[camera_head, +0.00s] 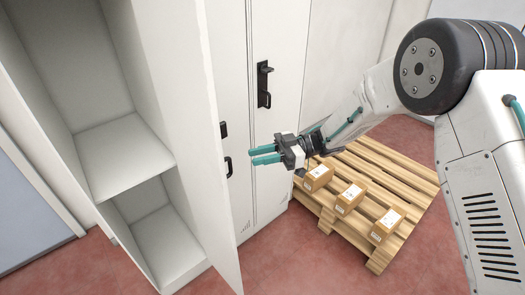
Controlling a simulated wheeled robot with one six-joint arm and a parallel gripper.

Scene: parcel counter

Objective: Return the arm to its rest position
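My gripper (264,155) is at the middle of the view, in front of the closed locker doors and to the left of the pallet. It has two teal fingers pointing left, with a thin gap between them. Nothing shows held between the fingers. My arm reaches in from the right edge, bent at a large dark joint, and stretches out toward the lockers.
An open locker door (197,130) stands just left of my gripper, beside empty locker compartments with a shelf (125,155). Closed lockers (280,100) have black handles. A wooden pallet (375,165) holds three cardboard boxes (350,198). Red floor (300,255) is free in front.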

